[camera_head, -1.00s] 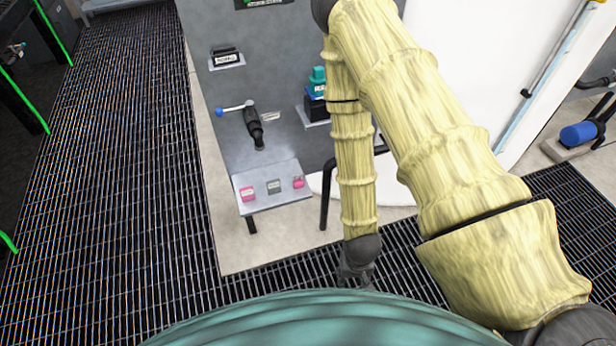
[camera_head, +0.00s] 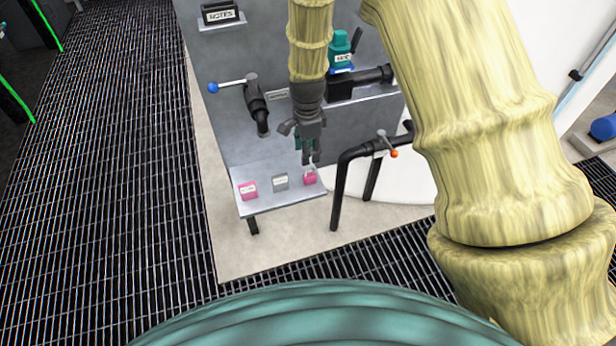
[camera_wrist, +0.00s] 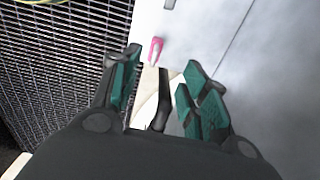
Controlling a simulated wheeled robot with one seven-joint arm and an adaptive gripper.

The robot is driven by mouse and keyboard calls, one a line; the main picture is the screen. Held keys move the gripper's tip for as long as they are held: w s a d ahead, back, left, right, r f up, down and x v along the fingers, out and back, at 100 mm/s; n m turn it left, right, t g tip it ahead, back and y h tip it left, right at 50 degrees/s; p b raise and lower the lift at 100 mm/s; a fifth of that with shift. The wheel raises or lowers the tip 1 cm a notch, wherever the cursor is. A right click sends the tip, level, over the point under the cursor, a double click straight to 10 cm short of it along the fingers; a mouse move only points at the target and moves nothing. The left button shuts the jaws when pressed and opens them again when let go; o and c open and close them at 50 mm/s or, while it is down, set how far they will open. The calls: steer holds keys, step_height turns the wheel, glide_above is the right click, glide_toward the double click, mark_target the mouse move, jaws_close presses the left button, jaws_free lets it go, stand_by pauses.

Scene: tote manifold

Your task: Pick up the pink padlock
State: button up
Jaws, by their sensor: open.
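Two pink items are on the small grey shelf (camera_head: 285,201) in the head view. The right one (camera_head: 310,179) looks like a pink padlock with a shackle; the left one (camera_head: 248,191) bears a pale label, its shape too small to be sure of. My gripper (camera_head: 311,160) is open and empty, pointing down just above and behind the right pink padlock, apart from it. In the wrist view the pink padlock (camera_wrist: 156,49) lies beyond my open fingers (camera_wrist: 158,82), near the shelf's edge.
A grey labelled item (camera_head: 280,182) sits between the pink ones. A blue-tipped valve handle (camera_head: 228,86) is on the panel to the left. A black pipe (camera_head: 345,180) with an orange-tipped handle (camera_head: 394,153) stands close right of the shelf.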

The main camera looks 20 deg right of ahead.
glide_above(308, 175)
steer(key=f, duration=0.4)
steer(key=shift+w+d+f, duration=0.15)
steer(key=shift+w+f, duration=0.1)
steer(key=shift+f, duration=0.1)
steer(key=shift+s+a+f, duration=0.1)
steer(key=shift+s+f, duration=0.05)
steer(key=shift+f, duration=1.2)
steer(key=shift+s+a+f, duration=0.1)
steer(key=shift+s+f, duration=0.05)
steer(key=shift+f, duration=1.2)
jaws_close()
